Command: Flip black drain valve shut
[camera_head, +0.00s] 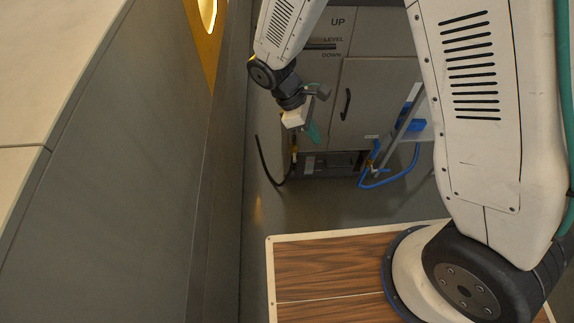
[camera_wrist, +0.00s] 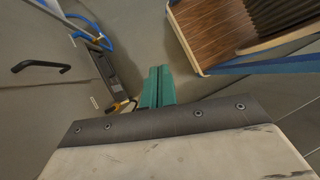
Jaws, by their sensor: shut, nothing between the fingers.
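My gripper (camera_head: 314,133) has green fingers, pressed together and empty, pointing downward in front of the grey cabinet. The fingers also show in the wrist view (camera_wrist: 158,72). A small brass-yellow fitting (camera_head: 294,157), with a black hose on it, is low at the cabinet's left side, below and left of the fingertips. In the wrist view a yellow and black fitting (camera_wrist: 121,106) shows left of the fingers, partly behind the gripper's edge. This looks like the drain valve. Its black lever is too small for me to tell its position. The fingers appear apart from it.
The cabinet door (camera_head: 372,105) has a black handle. A black hose (camera_head: 265,165) curves out beside the wall. A blue hose (camera_head: 388,184) loops on the floor at right, near a small stand (camera_head: 400,127). My wood-topped base is in front; grey floor lies between.

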